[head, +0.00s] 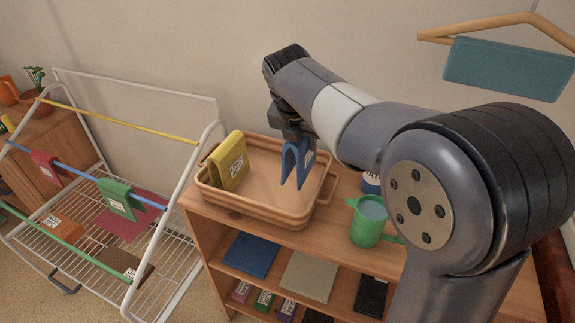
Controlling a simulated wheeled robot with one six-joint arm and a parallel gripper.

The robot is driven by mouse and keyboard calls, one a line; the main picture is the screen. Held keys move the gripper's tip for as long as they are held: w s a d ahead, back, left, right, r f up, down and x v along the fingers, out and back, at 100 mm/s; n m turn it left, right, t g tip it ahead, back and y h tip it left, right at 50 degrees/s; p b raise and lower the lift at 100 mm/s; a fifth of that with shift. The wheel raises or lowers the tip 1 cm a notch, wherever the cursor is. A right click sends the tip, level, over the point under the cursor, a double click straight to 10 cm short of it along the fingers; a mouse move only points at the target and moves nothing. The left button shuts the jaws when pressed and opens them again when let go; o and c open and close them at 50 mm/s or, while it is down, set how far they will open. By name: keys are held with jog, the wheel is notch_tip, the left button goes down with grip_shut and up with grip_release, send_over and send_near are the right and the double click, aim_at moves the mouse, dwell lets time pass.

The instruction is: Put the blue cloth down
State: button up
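The blue cloth (299,165) hangs folded in an upside-down V below my gripper (292,136), over the right part of the tan basket (270,204). My gripper is at the top fold of the cloth and appears shut on it. The fingertips are partly hidden by my own arm and the cloth. The cloth's lower edges look to be above the basket floor, though the exact gap is hard to tell. A yellow cloth (229,162) is draped over the basket's left rim.
The basket stands on a wooden shelf unit with a green watering can (367,222) on its right. A white drying rack (205,140) with cloths on its bars stands left. A teal cloth (508,68) hangs on a hanger at upper right. Folded cloths lie on the lower shelf.

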aim_at(300, 151)
notch_tip(300, 151, down, 7)
jog(key=shift+b, duration=0.35)
jog(key=o, duration=0.8)
jog(key=p+v, duration=0.1)
jog(key=v, duration=1.1)
jog(key=shift+r, duration=0.1)
